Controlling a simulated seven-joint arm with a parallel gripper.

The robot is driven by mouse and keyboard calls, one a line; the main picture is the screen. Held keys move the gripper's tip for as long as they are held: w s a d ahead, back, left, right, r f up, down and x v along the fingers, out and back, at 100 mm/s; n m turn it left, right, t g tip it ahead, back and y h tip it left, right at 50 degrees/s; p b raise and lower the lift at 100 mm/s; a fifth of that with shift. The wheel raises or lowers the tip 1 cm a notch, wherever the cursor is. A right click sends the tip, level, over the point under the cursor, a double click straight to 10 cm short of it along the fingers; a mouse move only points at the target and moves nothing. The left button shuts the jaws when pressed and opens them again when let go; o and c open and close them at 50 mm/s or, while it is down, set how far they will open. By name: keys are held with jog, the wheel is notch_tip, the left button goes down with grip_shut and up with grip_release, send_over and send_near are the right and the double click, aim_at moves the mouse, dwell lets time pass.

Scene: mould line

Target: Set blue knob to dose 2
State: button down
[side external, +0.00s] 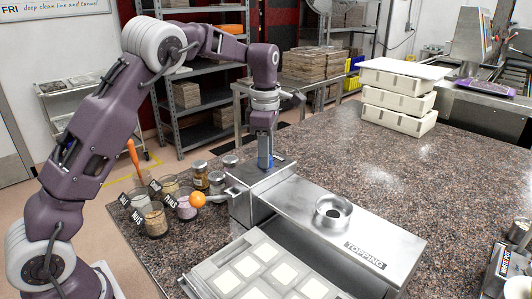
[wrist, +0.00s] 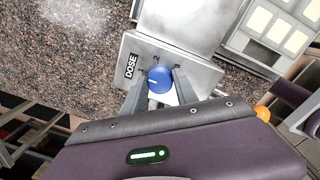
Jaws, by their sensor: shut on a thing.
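The blue knob (wrist: 159,79) sits on the sloped metal face of the dispenser, beside the black DOSE label (wrist: 131,66). Small dose marks ring it; a 2 is above it and a 3 is to its upper right. A short pale mark shows on the knob's left part; which number it points at is hard to tell. My gripper (wrist: 160,88) is shut on the blue knob, one finger on each side. In the side view my gripper (side external: 265,155) points straight down on the left end of the metal topping dispenser (side external: 340,235).
Glass jars (side external: 200,176) and labelled cups (side external: 155,220) of toppings stand left of the dispenser, with an orange ball (side external: 197,199) near them. A mould tray (side external: 240,250) lies in front. Stacked white trays (side external: 398,105) stand at the back. The middle right of the counter is clear.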

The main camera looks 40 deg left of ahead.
jog(key=shift+m, duration=0.4)
jog(key=m, duration=0.5)
jog(key=shift+m, duration=0.3)
jog(key=m, duration=0.5)
jog(key=shift+s+h, duration=0.1)
jog(key=shift+h, duration=0.2)
jog(key=shift+m, duration=0.3)
jog(key=shift+r, duration=0.1)
jog(key=c, duration=0.9)
grip_release()
jog(key=shift+c, duration=0.2)
notch_tip(320, 180, up, 7)
jog(key=shift+s+a+f, duration=0.15)
jog(key=shift+f, duration=0.05)
jog(key=shift+r, duration=0.2)
